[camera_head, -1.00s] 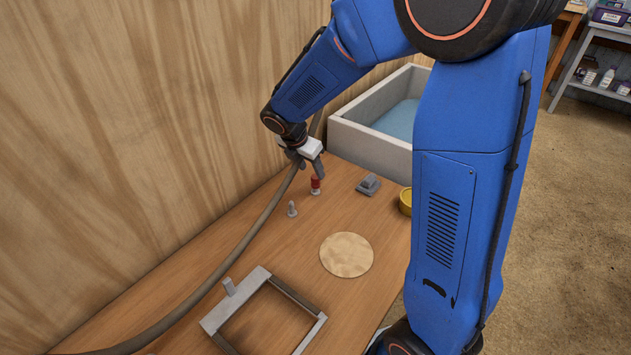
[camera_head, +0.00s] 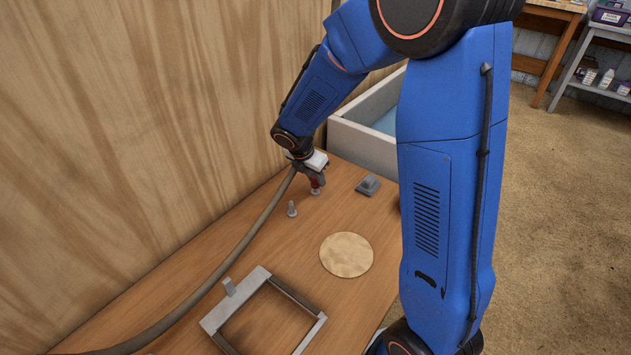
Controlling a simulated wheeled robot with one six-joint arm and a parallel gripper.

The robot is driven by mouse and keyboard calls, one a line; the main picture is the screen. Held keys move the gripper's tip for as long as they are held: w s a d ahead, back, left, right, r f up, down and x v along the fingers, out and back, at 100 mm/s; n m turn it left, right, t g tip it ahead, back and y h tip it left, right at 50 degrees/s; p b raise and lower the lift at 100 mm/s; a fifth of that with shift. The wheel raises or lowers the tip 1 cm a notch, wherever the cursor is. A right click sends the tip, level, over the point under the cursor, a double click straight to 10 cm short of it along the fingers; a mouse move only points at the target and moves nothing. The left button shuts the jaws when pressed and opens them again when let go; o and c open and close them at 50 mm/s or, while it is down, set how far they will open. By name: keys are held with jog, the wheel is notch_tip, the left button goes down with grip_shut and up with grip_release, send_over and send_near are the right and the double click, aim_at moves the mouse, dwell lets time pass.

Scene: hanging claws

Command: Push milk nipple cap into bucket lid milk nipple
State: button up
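A flat round tan disc (camera_head: 346,255), possibly the bucket lid, lies nearer the front.
A grey block (camera_head: 368,185) sits right of the gripper. A grey basin (camera_head: 362,137) stands behind. A hose (camera_head: 215,275) runs along the wooden wall. Bare table surrounds the disc.

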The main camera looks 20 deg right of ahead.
jog(key=shift+c, duration=0.7)
jog(key=shift+r, duration=0.1)
notch_tip(320, 180, up, 10)
jog(key=shift+f, duration=0.1)
